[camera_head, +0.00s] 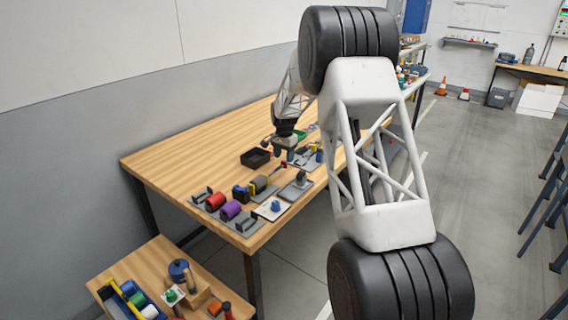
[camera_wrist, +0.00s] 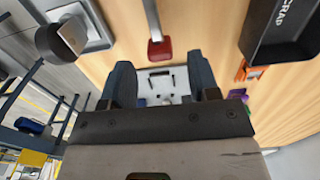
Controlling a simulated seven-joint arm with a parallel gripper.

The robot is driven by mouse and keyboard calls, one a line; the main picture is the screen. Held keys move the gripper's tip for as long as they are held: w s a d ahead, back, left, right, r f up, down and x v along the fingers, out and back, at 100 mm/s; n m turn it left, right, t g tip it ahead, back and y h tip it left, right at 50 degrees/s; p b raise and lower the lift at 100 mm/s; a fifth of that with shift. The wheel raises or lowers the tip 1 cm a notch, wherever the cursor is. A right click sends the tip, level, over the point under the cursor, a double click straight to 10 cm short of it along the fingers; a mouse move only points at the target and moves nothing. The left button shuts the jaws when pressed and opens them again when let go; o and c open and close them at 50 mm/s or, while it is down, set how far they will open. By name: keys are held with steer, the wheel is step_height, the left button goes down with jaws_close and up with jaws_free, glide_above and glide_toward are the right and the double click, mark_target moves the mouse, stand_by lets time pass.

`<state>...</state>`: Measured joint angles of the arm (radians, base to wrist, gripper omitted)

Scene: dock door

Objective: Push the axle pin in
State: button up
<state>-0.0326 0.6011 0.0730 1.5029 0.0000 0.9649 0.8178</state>
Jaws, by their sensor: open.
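I cannot pick out the axle pin for certain in either view. Grey brackets at the near end of the bench hold a red roller (camera_head: 215,201) and a purple roller (camera_head: 231,210). My gripper (camera_head: 285,149) is over the bench, beyond these rollers and beside the black tray. In the wrist view my gripper (camera_wrist: 161,70) has its two dark fingers spread apart. A pale plate with dark slots (camera_wrist: 160,82) shows between the fingers; I see nothing gripped. A red-ended tool (camera_wrist: 160,48) lies just past the fingertips.
The black tray marked SCRAP (camera_wrist: 285,35) is at the upper right of the wrist view; it also shows in the head view (camera_head: 256,158). A plate with a black knob (camera_wrist: 68,35) is at upper left. A low side table (camera_head: 150,262) carries several small parts. The bench's left side is bare.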

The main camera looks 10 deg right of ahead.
mark_target(284, 161)
steer(key=shift+f, duration=1.75)
jaws_close()
